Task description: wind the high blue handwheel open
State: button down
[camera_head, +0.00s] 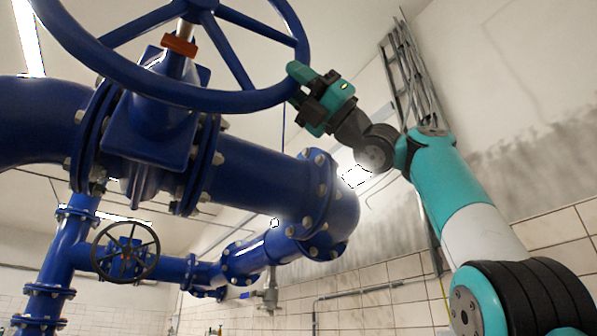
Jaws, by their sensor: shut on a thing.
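The high blue handwheel (150,80) spans the top left of the view, seen from below, and its top is cut off by the picture edge. Its spokes meet at a hub above an orange-red collar (179,45) on the stem of a blue valve body (152,120). My gripper (297,84), teal and black, is at the right side of the rim and is shut on it. The fingers hide a short piece of the rim, and their exact contact cannot be made out.
A thick flanged blue pipe (255,175) runs below the wheel and bends down close under my wrist. A smaller black handwheel (125,251) sits on lower pipes. Grey conduits (405,80) climb the wall behind my arm. Open air lies right of the wheel.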

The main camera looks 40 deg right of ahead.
jog(key=shift+d+r, duration=0.1)
jog(key=shift+r, duration=0.15)
jog(key=c, duration=0.8)
grip_release()
jog(key=shift+f, duration=0.15)
jog(key=shift+d+f, duration=0.15)
jog(key=shift+d, duration=0.05)
jog(key=b+v, duration=0.8)
jog(key=v, duration=0.9)
